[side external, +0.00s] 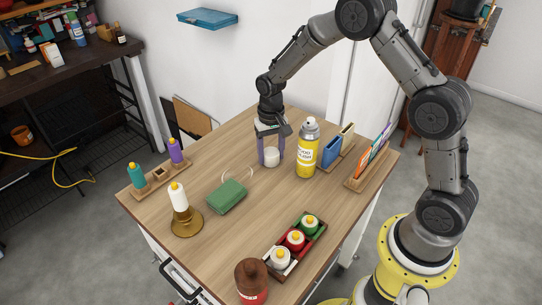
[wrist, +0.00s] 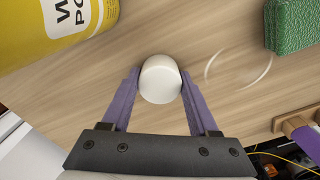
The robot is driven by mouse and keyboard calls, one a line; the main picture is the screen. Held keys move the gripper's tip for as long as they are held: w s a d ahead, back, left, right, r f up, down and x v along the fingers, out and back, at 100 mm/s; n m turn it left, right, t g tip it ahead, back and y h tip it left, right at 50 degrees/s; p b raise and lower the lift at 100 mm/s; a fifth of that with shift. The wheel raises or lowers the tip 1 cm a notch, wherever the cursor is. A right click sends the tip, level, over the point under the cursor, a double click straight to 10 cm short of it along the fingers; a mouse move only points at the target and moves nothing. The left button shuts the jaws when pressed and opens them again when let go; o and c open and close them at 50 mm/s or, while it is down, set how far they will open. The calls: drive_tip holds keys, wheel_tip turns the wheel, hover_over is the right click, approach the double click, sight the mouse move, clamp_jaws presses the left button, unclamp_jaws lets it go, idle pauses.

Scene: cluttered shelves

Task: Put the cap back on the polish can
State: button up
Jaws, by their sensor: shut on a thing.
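The polish can (side external: 307,150) is a yellow can with a white label and a grey top with a small white nozzle. It stands upright on the table, just right of my gripper. Its yellow side also shows in the wrist view (wrist: 30,30), at the upper left. My gripper (side external: 271,160) points down with its purple fingers shut on a round white cap (wrist: 160,78). The cap also shows in the side view (side external: 271,156), low over the table and apart from the can. I cannot tell whether it touches the table.
Blue and beige items (side external: 333,150) stand in a holder right of the can, beside a rack of colored items (side external: 372,155). A crate of bottles (side external: 270,259) and a brown-topped jar (side external: 251,280) are in front. The table's middle is clear.

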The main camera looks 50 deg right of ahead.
drive_tip(key=shift+r, duration=2.4)
drive_tip(key=o, duration=0.8)
drive_tip(key=shift+r, duration=0.1)
drive_tip(key=c, duration=0.7)
